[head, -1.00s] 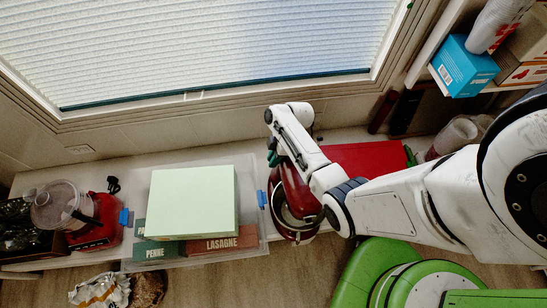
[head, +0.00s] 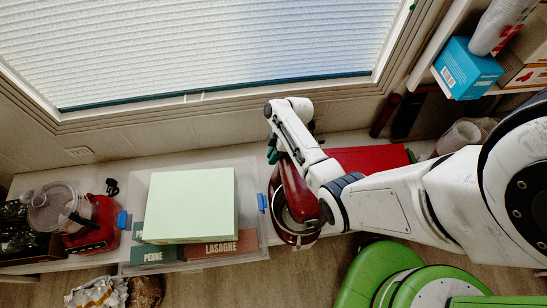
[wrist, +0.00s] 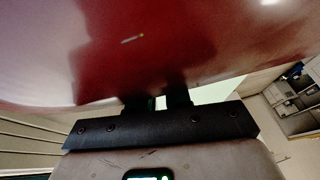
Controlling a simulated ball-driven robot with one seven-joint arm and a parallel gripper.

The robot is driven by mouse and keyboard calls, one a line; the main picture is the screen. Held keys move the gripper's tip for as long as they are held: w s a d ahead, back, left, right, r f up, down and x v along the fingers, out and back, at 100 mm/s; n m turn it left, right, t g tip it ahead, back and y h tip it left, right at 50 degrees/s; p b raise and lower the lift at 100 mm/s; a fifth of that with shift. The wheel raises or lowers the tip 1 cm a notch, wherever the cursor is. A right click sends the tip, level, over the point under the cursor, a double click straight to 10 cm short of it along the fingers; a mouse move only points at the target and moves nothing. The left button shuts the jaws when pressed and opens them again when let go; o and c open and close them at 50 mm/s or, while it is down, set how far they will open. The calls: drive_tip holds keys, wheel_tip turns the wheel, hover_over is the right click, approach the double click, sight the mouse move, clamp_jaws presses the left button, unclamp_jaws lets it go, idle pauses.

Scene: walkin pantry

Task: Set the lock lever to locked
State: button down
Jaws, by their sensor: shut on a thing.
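A red stand mixer (head: 292,190) with a metal bowl (head: 297,222) stands on the low shelf, partly covered by my arm. My gripper (head: 272,152) is at the mixer's far left side in the head view, mostly behind my wrist. In the wrist view the glossy red mixer body (wrist: 150,50) fills the upper part. There the dark fingers of my gripper (wrist: 162,100) reach up against it and are shut on a small part, taken to be the lock lever. The lever itself is hidden, so its position cannot be told.
A clear bin (head: 262,235) with a pale green box (head: 192,205) and pasta boxes stands left of the mixer. A red food processor (head: 95,225) is farther left. A red flat thing (head: 365,158) lies to the right. A window blind (head: 210,45) hangs behind.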

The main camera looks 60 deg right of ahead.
drive_tip(key=c, duration=1.1)
unclamp_jaws()
drive_tip(key=shift+w+d, duration=0.15)
drive_tip(key=shift+d, duration=0.05)
drive_tip(key=shift+o, duration=0.2)
drive_tip(key=shift+r, duration=0.1)
drive_tip(key=p+v, duration=0.1)
drive_tip(key=v, duration=0.9)
drive_tip(key=shift+d+r, duration=0.15)
drive_tip(key=shift+r, duration=0.1)
